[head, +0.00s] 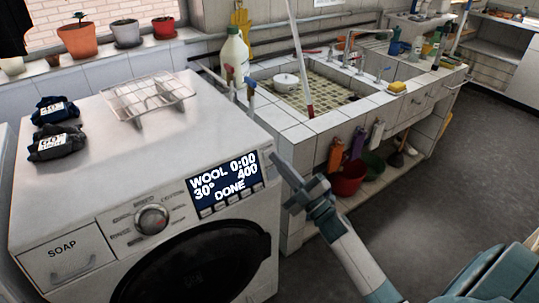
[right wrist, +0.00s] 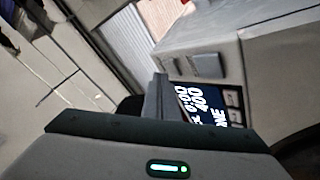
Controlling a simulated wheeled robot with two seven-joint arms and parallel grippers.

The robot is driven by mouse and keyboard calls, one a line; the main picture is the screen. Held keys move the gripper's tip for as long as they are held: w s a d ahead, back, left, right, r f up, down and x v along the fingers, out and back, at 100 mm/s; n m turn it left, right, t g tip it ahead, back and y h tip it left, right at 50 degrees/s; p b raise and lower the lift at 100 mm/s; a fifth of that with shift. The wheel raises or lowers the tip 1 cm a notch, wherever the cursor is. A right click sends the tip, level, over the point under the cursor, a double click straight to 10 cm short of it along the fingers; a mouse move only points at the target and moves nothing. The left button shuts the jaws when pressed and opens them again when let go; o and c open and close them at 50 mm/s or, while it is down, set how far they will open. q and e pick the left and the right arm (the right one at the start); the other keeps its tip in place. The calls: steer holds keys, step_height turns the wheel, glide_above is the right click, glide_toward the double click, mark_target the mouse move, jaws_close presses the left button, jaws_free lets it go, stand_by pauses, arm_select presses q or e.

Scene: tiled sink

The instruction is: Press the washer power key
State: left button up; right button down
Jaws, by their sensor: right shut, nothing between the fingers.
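The white washer (head: 120,200) stands at the left of the head view. Its lit display (head: 226,182) reads "WOOL 0:00 30° 400 DONE"; part of it also shows in the right wrist view (right wrist: 203,107). Keys sit at the display's right end, partly by my fingers in the head view; the right wrist view shows a larger grey key (right wrist: 207,66) near the panel's edge. Which one is the power key I cannot read. My right gripper (head: 275,158) is shut and empty, its tips close to the panel's right end; I cannot tell whether they touch. My left gripper is out of view.
On the washer lie a wire rack (head: 150,97) and dark folded bundles (head: 57,142). A tiled sink (head: 310,95) stands behind and right of the washer, with a white bottle (head: 235,55) near its corner. Open grey floor (head: 420,215) lies at the right.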

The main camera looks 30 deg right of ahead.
steer(key=shift+w+f, duration=0.1)
steer(key=shift+w, duration=0.1)
stand_by(0.5)
steer(key=shift+w, duration=0.25)
steer(key=shift+f, duration=0.1)
stand_by(0.4)
steer(key=shift+s, duration=0.1)
steer(key=shift+s+r, duration=0.2)
steer(key=shift+s, duration=0.2)
stand_by(0.5)
steer(key=s+r+p, duration=0.2)
steer(key=s+p, duration=0.1)
steer(key=s, duration=0.2)
steer(key=shift+s+d, duration=0.2)
steer(key=shift+s, duration=0.15)
